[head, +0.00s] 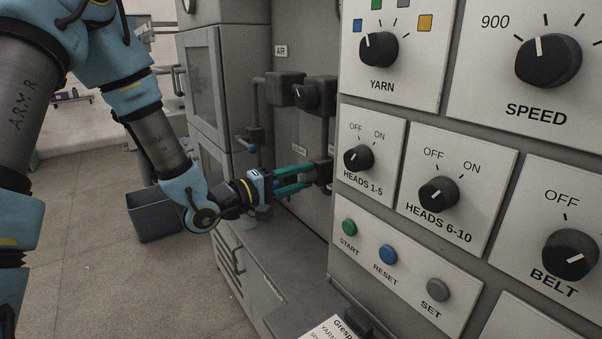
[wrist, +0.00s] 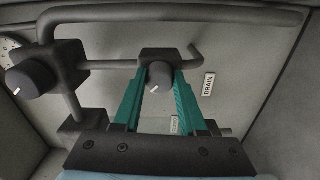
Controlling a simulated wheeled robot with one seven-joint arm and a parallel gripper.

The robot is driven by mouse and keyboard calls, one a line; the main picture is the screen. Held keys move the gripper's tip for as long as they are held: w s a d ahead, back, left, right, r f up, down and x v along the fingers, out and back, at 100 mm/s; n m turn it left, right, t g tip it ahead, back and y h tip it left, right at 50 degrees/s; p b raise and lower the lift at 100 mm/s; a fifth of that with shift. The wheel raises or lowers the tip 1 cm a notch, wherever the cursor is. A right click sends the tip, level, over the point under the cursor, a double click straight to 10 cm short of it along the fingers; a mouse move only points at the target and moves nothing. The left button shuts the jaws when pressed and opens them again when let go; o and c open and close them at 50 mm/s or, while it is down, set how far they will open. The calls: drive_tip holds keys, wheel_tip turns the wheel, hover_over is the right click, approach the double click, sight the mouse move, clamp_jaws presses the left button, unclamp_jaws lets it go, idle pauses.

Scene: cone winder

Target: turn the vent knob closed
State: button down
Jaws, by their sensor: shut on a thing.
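A dark grey round knob (wrist: 160,76) with a short white mark sits on a pipe block in the wrist view. The mark points down and slightly left in that picture. My gripper (wrist: 160,80) has its two teal fingers on either side of this knob and is shut on it. In the head view my gripper (head: 308,175) reaches right to the pipework beside the control panel, and its fingers hide most of the knob. A DRAIN label (wrist: 209,84) is right of the knob; a smaller label (wrist: 174,126) below is unreadable. I cannot read a vent label.
Another knob (head: 304,96) on the upper pipe block is above my gripper, near the AIR label (head: 281,51); it also shows in the wrist view (wrist: 31,78). The control panel (head: 389,225) stands close on the right. A grey bin (head: 152,217) stands on the floor.

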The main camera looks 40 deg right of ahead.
idle(0.4)
drive_tip(key=shift+c, duration=2.3)
unclamp_jaws()
drive_tip(key=a+b, duration=0.3)
drive_tip(key=a, duration=0.8)
drive_tip(key=shift+w+b, duration=0.3)
drive_tip(key=shift+w, duration=0.1)
drive_tip(key=w+a+f+t+y, duration=0.4)
drive_tip(key=w+a+y, duration=0.25)
drive_tip(key=a, duration=0.25)
drive_tip(key=w+a+f+t+y, duration=0.4)
drive_tip(key=w+a+y, duration=0.2)
drive_tip(key=w+a, duration=0.25)
drive_tip(key=s+a+g+y, duration=0.2)
drive_tip(key=s+a, duration=0.4)
drive_tip(key=a, duration=0.2)
drive_tip(key=s+a+g+y, duration=0.3)
drive_tip(key=s+a, duration=0.3)
drive_tip(key=a, duration=0.3)
drive_tip(key=shift+a, duration=0.15)
